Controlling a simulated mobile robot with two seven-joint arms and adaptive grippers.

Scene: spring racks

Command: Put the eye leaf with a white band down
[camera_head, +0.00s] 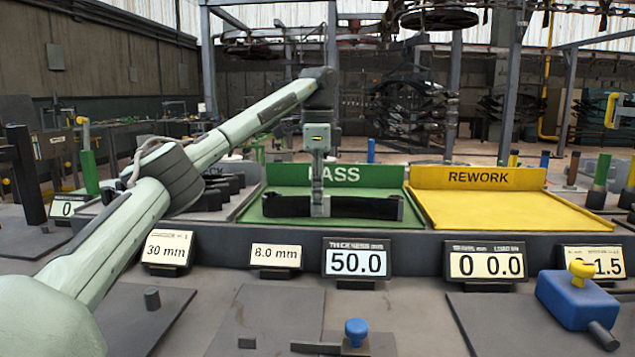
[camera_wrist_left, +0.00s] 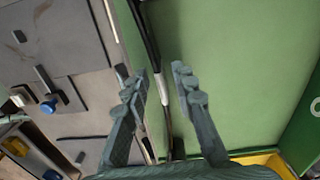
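The eye leaf (camera_head: 365,207) is a long dark bar at the green PASS tray (camera_head: 390,182), lying along the tray's front side. In the left wrist view the leaf (camera_wrist_left: 151,42) is a thin dark strip with a white band (camera_wrist_left: 163,90). My left gripper (camera_head: 320,207) points down at the leaf's middle. In the left wrist view its two fingers (camera_wrist_left: 160,88) stand apart on either side of the band, with gaps showing. The head view hides the band behind the gripper. My right gripper is in neither view.
The yellow REWORK tray (camera_head: 480,207) to the right is empty. Displays stand in front, including one reading 50.0 (camera_head: 356,260). A blue block with a yellow knob (camera_head: 577,297) sits at the right front. A dark rack with several rollers (camera_head: 215,190) lies left of the PASS tray.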

